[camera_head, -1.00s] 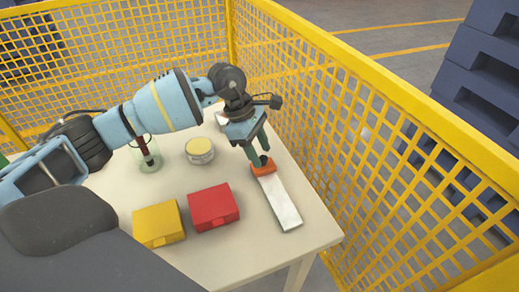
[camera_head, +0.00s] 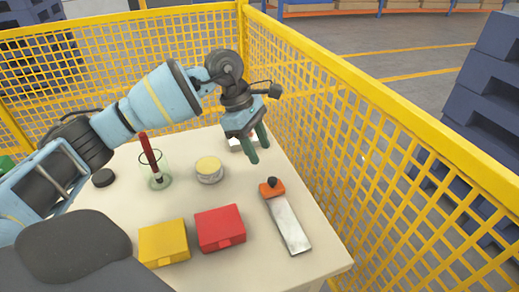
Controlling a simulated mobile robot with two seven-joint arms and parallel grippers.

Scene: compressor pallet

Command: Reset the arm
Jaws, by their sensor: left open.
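My left gripper (camera_head: 258,150) hangs above the right side of the table with its green fingers apart and empty. A flat metal tool with an orange end and a dark knob (camera_head: 286,218) lies on the table below and in front of it, clear of the fingers. My left arm reaches in from the left across the back of the table. My right gripper is not in view.
The pale table (camera_head: 270,268) also holds a yellow box (camera_head: 163,243), a red box (camera_head: 220,228), a round tin (camera_head: 209,170), a glass (camera_head: 158,178) with a red-handled tool, and a black disc (camera_head: 103,177). Yellow mesh fencing (camera_head: 350,140) stands close along the right and back.

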